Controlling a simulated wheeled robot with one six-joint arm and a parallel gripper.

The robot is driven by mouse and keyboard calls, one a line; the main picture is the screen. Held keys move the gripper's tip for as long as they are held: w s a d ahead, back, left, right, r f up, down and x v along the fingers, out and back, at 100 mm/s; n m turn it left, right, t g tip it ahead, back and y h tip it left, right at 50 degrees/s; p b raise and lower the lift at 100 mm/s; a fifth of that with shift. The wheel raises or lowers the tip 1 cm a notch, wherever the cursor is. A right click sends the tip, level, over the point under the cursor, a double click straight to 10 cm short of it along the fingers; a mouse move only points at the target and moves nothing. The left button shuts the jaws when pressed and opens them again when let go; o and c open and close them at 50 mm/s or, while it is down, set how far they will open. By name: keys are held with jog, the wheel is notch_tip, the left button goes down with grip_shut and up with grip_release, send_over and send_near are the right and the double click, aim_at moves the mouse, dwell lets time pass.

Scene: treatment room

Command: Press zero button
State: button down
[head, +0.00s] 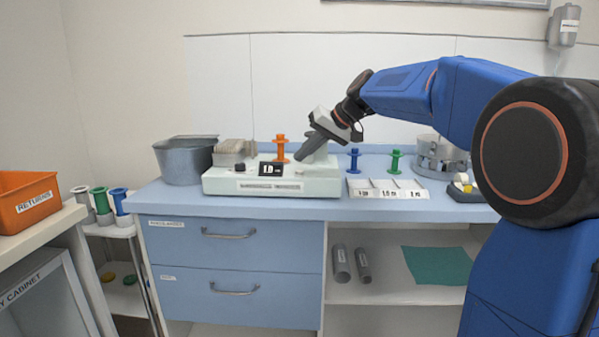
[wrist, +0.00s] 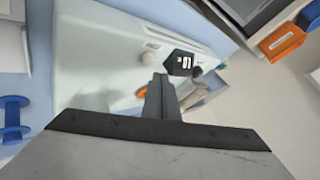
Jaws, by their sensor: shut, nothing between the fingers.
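A pale green-white device (head: 325,186) with a small black display (head: 271,169) stands on the blue counter. The wrist view shows the device (wrist: 95,50) from above, with the display (wrist: 180,62) and a pale round button (wrist: 147,58) beside it. The small label by this button is too small to read, so I cannot confirm that it is the zero button. My gripper (head: 299,158) is shut and empty, pointing down over the device, right of the display. In the wrist view its fingertips (wrist: 160,77) appear close to the button. I cannot tell whether they touch anything.
An orange spool (head: 280,148) stands behind the display, with a metal bin (head: 186,160) to the left. Blue (head: 354,160) and green (head: 395,161) spools stand to the right, behind labelled white trays (head: 386,190). An orange returns bin (head: 28,203) is far left.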

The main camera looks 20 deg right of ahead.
aim_at(303, 174)
jog(key=shift+f, duration=0.55)
jog(key=shift+f, duration=0.85)
dwell(2.4)
jog(key=shift+r, duration=0.15)
dwell(0.3)
jog(key=shift+r, duration=0.75)
jog(key=shift+r, duration=2.5)
jog(key=s+d+f+h, duration=0.2)
jog(key=s+f, duration=0.8)
jog(key=s, duration=0.4)
jog(key=s+d+f+g+h, duration=0.1)
jog(key=s+d+f+h, duration=0.1)
jog(key=s+f, duration=0.7)
jog(key=s+d+f+h, duration=0.2)
jog(key=s+f, duration=0.8)
jog(key=s, duration=0.9)
jog(key=shift+s+f+m+h, duration=0.25)
jog(key=shift+f+m+h, duration=0.05)
jog(key=shift+f+h, duration=0.1)
